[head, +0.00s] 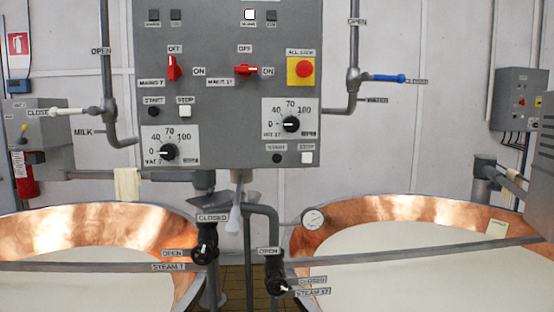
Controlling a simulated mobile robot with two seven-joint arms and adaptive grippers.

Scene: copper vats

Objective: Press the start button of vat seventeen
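The grey control panel (220,80) hangs at the upper middle of the head view. Low on its right half, below the dial (291,124) marked for vat 17, is a small black button (278,158) under a blurred label that seems to read START. A white stop button (307,158) is to its right. The red mains 17 switch (245,71) lies level, toward ON. Another black start button (153,111) and white stop button (185,111) are on the left half. The right copper vat (440,215) holds pale liquid. Neither gripper shows.
The mains 7 switch (173,68) stands upright toward OFF. A red all-stop button (305,69) sits on a yellow plate. One top lamp (249,14) is lit white. The left vat (100,222), pipes and steam valves (204,252) stand below the panel. A blue-handled valve (380,77) is right.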

